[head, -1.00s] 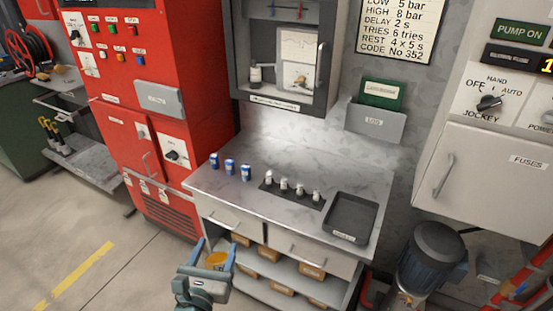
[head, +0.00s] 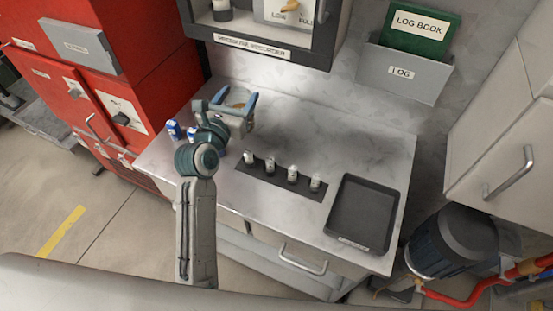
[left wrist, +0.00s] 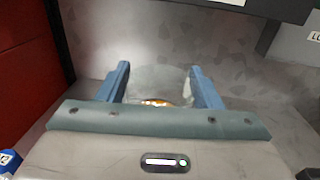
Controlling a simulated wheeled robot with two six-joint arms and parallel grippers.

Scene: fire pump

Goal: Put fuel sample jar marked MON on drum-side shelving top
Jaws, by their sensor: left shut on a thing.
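My left gripper (head: 237,98) is shut on a clear jar (left wrist: 160,84) with amber liquid low inside. In the left wrist view the jar sits between the two blue fingers, partly hidden by the gripper body. In the head view the gripper is over the back left part of the grey workbench (head: 300,125), near the wall. I cannot tell whether the jar touches the bench top. No marking on the jar is readable. My right gripper is not in view.
Small blue cans (head: 173,130) stand at the bench's left, partly behind my arm. Several small white-topped items stand on a dark strip (head: 268,186). A black tray (head: 362,214) lies at the right. A recorder cabinet (head: 258,45) hangs above; a red cabinet (head: 150,60) stands left.

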